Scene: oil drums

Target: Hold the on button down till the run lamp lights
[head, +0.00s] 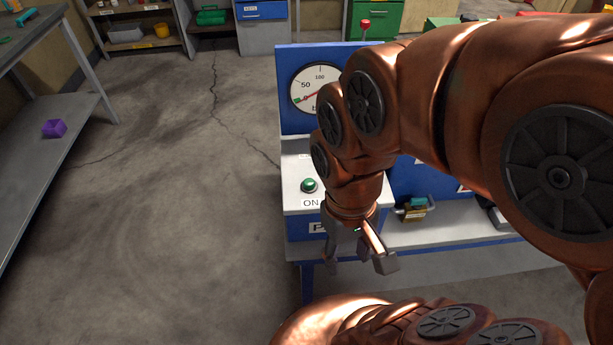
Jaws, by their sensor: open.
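The green on button (309,185) sits on the sloped white top of a blue control box (304,225), above a label reading "ON". My gripper (358,262) hangs to the right of and in front of the button, pointing down, with its fingers apart and nothing visible between them. It is apart from the button. A red-topped lamp or knob (365,24) stands on a thin stem above the blue panel; I cannot tell whether it is the run lamp or whether it is lit. My arm hides much of the panel.
A round gauge (317,89) with a red needle is on the blue panel. A small brass and teal padlock-like item (412,209) lies on the bench to the right. The floor between is clear.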

